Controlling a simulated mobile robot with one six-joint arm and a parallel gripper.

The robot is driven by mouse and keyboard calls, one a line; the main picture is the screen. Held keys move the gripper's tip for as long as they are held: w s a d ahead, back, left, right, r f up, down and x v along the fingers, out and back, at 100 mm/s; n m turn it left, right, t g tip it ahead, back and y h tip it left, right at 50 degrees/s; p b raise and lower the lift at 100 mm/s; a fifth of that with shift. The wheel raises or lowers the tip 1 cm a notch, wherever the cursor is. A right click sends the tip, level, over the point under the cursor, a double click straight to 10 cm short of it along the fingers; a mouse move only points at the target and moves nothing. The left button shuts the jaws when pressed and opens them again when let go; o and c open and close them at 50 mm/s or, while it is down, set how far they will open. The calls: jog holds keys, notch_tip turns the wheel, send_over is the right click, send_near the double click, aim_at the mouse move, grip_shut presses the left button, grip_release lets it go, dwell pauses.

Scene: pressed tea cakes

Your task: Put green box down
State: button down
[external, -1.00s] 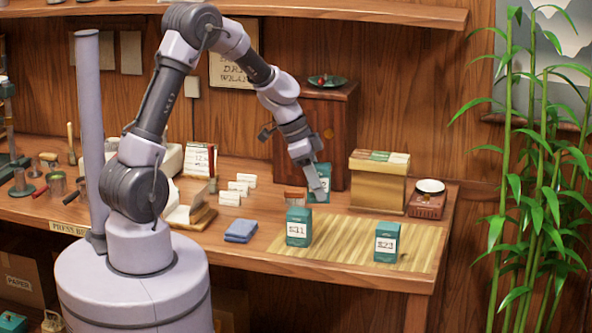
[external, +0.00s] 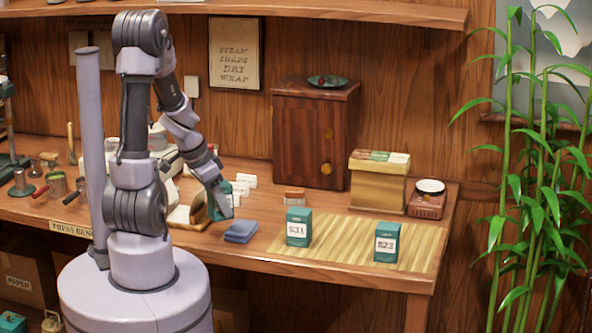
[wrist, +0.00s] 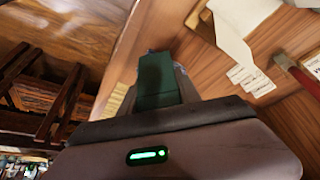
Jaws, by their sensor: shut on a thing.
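My gripper (external: 224,206) is shut on a green box (wrist: 156,82) and holds it in the air over the front part of the bench, left of the folded blue cloth (external: 241,232). In the external view the finger and wrist hide much of this box. The wrist view shows its dark green side between the fingers. Two other green boxes with white labels stand upright on the striped bamboo mat (external: 340,250): one marked 31 (external: 299,227) at the mat's left, and one marked 23 (external: 387,242) towards its front right.
A small brown-red block (external: 294,196) lies behind the mat. A wooden cabinet (external: 313,135), a yellow box (external: 379,181) and a scale (external: 428,198) line the back. The mat's middle and back are bare.

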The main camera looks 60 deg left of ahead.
jog(key=shift+f, duration=0.3)
jog(key=w+a, duration=0.3)
jog(key=w, duration=0.1)
jog(key=w+a+f+p, duration=0.1)
jog(key=w+a, duration=0.2)
jog(key=w, duration=0.1)
jog(key=w+a+p, duration=0.1)
jog(key=w+a, duration=0.2)
jog(key=w, duration=0.2)
jog(key=shift+f, duration=0.35)
notch_tip(320, 180, down, 4)
jog(key=shift+r+b, duration=0.1)
jog(key=shift+b, duration=0.7)
jog(key=shift+a+r, duration=0.1)
jog(key=c, duration=0.9)
grip_release()
jog(key=shift+o, duration=0.2)
